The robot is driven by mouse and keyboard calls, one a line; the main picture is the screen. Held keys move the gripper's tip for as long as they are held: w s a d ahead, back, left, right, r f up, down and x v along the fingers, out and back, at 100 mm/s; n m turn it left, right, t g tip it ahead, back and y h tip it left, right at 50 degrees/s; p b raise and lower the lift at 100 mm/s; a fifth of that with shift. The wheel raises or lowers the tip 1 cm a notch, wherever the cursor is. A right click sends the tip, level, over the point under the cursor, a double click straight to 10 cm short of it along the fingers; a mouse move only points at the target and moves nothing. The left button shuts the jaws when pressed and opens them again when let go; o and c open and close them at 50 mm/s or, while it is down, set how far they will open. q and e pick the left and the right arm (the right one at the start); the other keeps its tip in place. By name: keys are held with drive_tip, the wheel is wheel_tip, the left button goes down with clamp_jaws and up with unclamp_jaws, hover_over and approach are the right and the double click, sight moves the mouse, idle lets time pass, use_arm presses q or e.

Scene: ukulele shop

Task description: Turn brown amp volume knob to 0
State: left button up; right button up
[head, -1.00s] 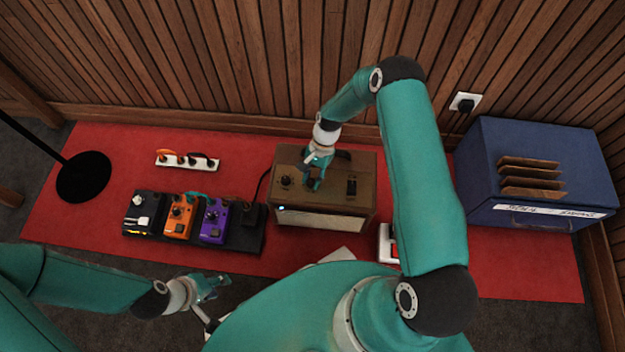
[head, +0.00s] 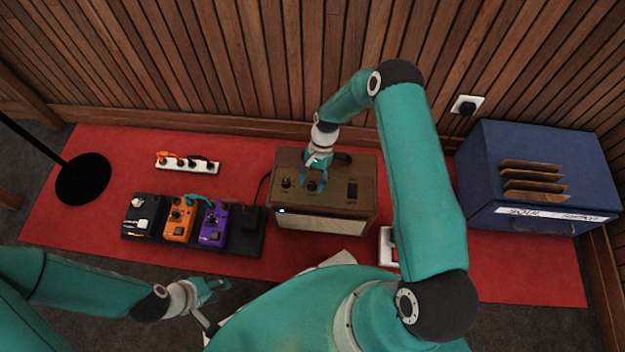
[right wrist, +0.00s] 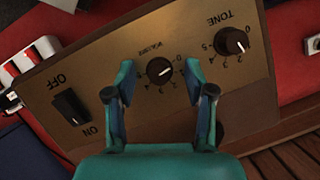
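The brown amp (head: 335,200) stands on the red mat, its control panel facing up. Its volume knob (right wrist: 160,70) is dark with a white pointer mark and sits between the fingers of my right gripper (right wrist: 159,78). The fingers are apart, with a gap to the knob on both sides in the right wrist view. In the head view my right gripper (head: 317,182) hangs over the panel and partly hides this knob. The tone knob (right wrist: 231,41) and the on/off switch (right wrist: 70,105) lie on either side. My left gripper (head: 213,290) is open and empty near the front.
A pedal board (head: 195,240) with black, orange and purple pedals stands left of the amp. A white power strip (head: 188,163) lies behind it. A blue crate (head: 540,170) stands at the right. A white and red box (head: 388,246) is just right of the amp.

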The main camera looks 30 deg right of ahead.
drive_tip(key=v, duration=1.2)
drive_tip(key=shift+w, duration=0.15)
